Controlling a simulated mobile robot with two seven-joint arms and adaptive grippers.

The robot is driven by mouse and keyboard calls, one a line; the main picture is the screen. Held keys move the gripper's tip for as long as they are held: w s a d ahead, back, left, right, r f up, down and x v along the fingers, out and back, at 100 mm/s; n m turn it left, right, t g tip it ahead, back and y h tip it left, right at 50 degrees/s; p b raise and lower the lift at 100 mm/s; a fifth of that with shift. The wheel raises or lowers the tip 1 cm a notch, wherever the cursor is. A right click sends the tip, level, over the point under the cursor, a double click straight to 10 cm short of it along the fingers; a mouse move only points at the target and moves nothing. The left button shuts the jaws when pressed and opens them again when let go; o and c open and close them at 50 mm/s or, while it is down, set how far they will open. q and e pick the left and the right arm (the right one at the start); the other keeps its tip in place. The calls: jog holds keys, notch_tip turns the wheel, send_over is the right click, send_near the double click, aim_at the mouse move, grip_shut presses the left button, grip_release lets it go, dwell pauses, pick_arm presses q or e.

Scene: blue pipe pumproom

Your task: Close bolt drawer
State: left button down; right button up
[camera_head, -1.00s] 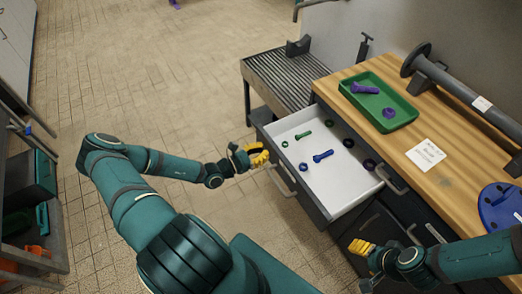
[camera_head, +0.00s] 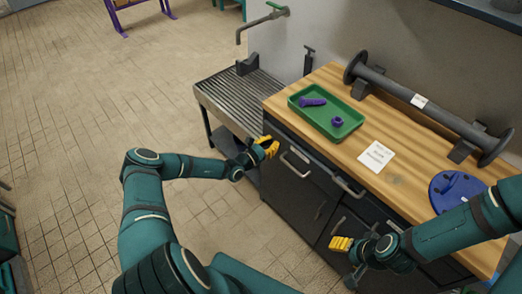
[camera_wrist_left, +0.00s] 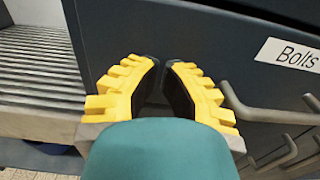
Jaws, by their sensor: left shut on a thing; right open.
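The bolt drawer (camera_head: 310,173) is the dark top left drawer of the workbench, with its front flush under the wooden top and its inside hidden. In the left wrist view its front (camera_wrist_left: 225,45) carries a white "Bolts" label (camera_wrist_left: 290,54) and a grey bar handle (camera_wrist_left: 265,112). My left gripper (camera_head: 270,147) is at the left part of that front. In the left wrist view its yellow fingers (camera_wrist_left: 162,75) are nearly together against the front, left of the handle; what lies between them is hidden. My right gripper (camera_head: 341,243) is open and empty before the lower cabinet.
A green tray (camera_head: 325,112) with a purple bolt and nut stands on the wooden top. A note (camera_head: 377,156), a blue flange (camera_head: 457,190) and a dark pipe (camera_head: 425,103) are also there. A slatted metal drainboard (camera_head: 240,100) adjoins on the left.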

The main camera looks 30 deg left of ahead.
pick_arm(q)
jog(key=shift+x, duration=0.8)
jog(key=shift+w+r, duration=0.1)
jog(key=shift+w, duration=0.1)
pick_arm(e)
jog(key=shift+s, duration=0.15)
pick_arm(q)
jog(key=shift+r, duration=0.1)
